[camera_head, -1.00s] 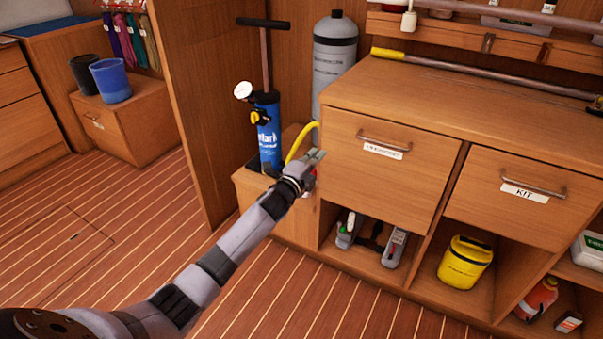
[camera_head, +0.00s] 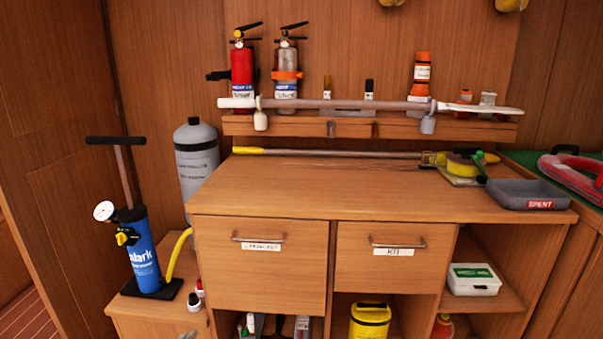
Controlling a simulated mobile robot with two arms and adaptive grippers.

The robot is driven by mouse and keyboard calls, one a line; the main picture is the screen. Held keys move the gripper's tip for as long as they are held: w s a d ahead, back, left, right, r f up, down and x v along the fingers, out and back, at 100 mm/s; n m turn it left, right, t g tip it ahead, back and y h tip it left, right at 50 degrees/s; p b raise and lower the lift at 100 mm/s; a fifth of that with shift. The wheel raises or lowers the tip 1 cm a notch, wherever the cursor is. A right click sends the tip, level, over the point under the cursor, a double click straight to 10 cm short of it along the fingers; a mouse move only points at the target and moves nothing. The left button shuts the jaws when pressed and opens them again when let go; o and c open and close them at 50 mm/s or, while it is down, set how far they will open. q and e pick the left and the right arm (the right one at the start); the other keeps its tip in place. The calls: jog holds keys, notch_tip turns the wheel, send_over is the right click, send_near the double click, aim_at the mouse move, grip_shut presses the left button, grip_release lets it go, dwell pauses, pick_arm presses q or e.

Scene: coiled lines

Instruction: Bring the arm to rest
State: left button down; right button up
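Neither of my arms can be made out in the head view, and I see no gripper that I can identify. A small grey piece shows at the bottom edge, in front of the low wooden box (camera_head: 160,318) at the left; I cannot tell what it is. The wooden cabinet (camera_head: 345,192) fills the middle, with both labelled drawers, the left drawer (camera_head: 262,275) and the KIT drawer (camera_head: 392,268), shut.
A long pole (camera_head: 330,154) and a SPENT tray (camera_head: 527,194) lie on the cabinet top. Its front middle is clear.

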pick_arm(q)
jog(key=s+d+f+n+g+p, duration=0.2)
jog(key=s+d+f+n+g, duration=0.15)
jog(key=s+f, duration=0.55)
jog(key=s+d+f+n+g+h+p, duration=0.1)
jog(key=s+d+f+n+g+p, duration=0.25)
jog(key=s, duration=1.05)
jog(key=s+d+f+n+g, duration=0.2)
jog(key=s+f+n+g, duration=0.25)
jog(key=s+f, duration=0.55)
jog(key=s+a+f+g+p, duration=0.1)
jog(key=s+f+p, duration=0.1)
jog(key=s+p, duration=0.4)
jog(key=s+a+f+g+p, duration=0.1)
jog(key=s+f+p, duration=0.1)
jog(key=s+p, duration=0.5)
jog(key=s, duration=0.6)
jog(key=shift+a+m, duration=0.35)
jog(key=shift+a, duration=0.05)
pick_arm(e)
jog(key=s+d+f+g, duration=0.1)
jog(key=s+f, duration=0.3)
jog(key=s, duration=0.6)
jog(key=s+d+f+g, duration=0.1)
jog(key=s+f, duration=0.4)
jog(key=s, duration=0.5)
jog(key=shift+d+f, duration=0.15)
jog(key=shift+d, duration=0.55)
